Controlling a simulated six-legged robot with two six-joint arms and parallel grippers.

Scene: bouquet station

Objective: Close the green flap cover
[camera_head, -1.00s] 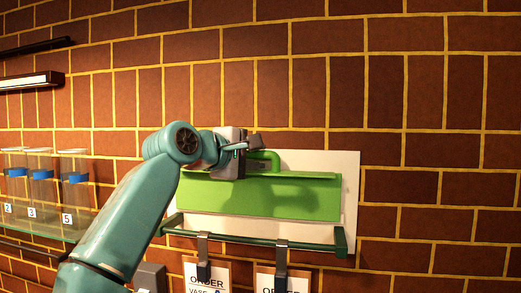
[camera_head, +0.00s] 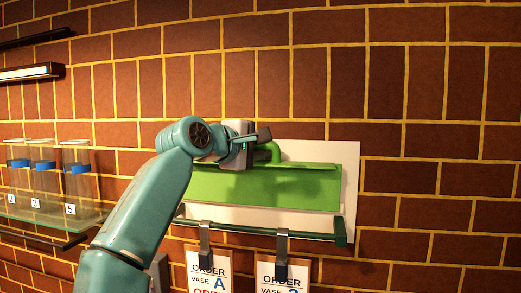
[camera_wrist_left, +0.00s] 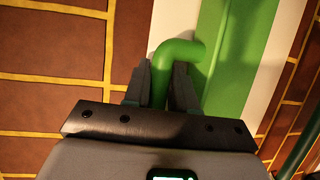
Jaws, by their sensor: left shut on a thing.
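The green flap cover (camera_head: 290,188) is a flat green panel on a white backing plate (camera_head: 349,165) on the brick wall. Its green tube handle (camera_head: 275,150) stands up at the top edge. My left gripper (camera_head: 258,142) comes in from the left at the handle. In the left wrist view the handle (camera_wrist_left: 181,50) runs between the two fingers of my left gripper (camera_wrist_left: 163,85), which are shut on it. The flap's panel (camera_wrist_left: 240,50) shows behind the handle. My arm hides the flap's left end. My right gripper is not in view.
A dark green rail (camera_head: 265,231) runs below the flap, with clips (camera_head: 282,250) holding order cards (camera_head: 208,272). Glass vases (camera_head: 76,180) with numbers stand on a glass shelf (camera_head: 40,220) at the left. The wall to the right is free.

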